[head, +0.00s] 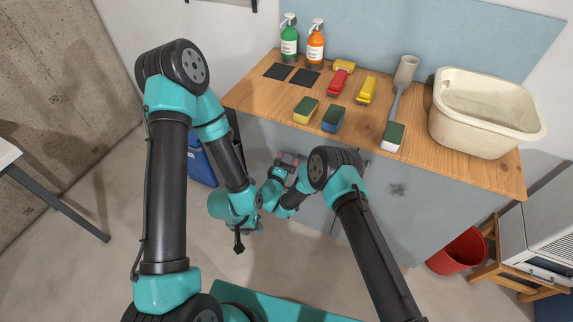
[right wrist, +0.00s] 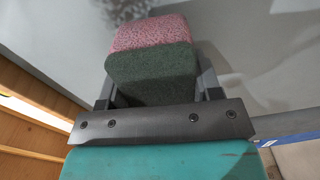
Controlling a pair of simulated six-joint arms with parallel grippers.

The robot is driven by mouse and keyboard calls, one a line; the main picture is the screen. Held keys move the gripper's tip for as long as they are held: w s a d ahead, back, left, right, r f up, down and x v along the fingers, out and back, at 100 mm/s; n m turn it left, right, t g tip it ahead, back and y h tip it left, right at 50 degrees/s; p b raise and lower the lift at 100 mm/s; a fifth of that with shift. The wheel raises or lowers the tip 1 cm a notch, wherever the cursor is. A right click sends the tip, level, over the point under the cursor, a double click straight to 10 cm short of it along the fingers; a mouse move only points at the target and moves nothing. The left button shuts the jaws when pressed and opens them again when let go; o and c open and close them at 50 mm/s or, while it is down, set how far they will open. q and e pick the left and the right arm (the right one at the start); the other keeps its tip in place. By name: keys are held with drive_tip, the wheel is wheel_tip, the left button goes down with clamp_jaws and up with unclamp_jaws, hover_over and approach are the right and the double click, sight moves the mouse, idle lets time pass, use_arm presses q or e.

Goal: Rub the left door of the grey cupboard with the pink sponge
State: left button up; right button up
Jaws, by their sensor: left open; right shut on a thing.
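The pink sponge (head: 290,159), pink with a dark green layer, is held in front of the left door (head: 262,142) of the grey cupboard, near its upper part. My right gripper (head: 282,169) is shut on it. In the right wrist view the sponge (right wrist: 150,62) sits between the two fingers, with its pink side toward the grey surface (right wrist: 262,55). I cannot tell whether it touches the door. My left gripper (head: 255,227) is open, low in front of the cupboard; its fingers are mostly hidden. My arms cover part of the left door.
The wooden countertop (head: 250,97) holds spray bottles, several other sponges, brushes and a cream basin (head: 465,135). A dark smudge (head: 397,189) marks the cupboard front at right. A blue container (head: 200,164) stands left; a red bucket (head: 462,250) stands right.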

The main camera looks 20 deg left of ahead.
sight(297, 164)
drive_tip(key=shift+w+d, duration=0.15)
drive_tip(key=shift+w, duration=0.75)
idle(0.3)
drive_tip(key=shift+s+d, duration=0.15)
drive_tip(key=shift+d, duration=0.75)
drive_tip(key=shift+s+d, duration=0.15)
drive_tip(key=shift+d, duration=0.75)
drive_tip(key=shift+d, duration=0.1)
drive_tip(key=shift+d, duration=1.75)
drive_tip(key=shift+d, duration=0.1)
drive_tip(key=shift+s+d, duration=0.2)
drive_tip(key=shift+d, duration=0.7)
drive_tip(key=shift+s+d, duration=0.2)
drive_tip(key=shift+d, duration=0.65)
drive_tip(key=shift+s+a, duration=0.15)
drive_tip(key=shift+s, duration=0.05)
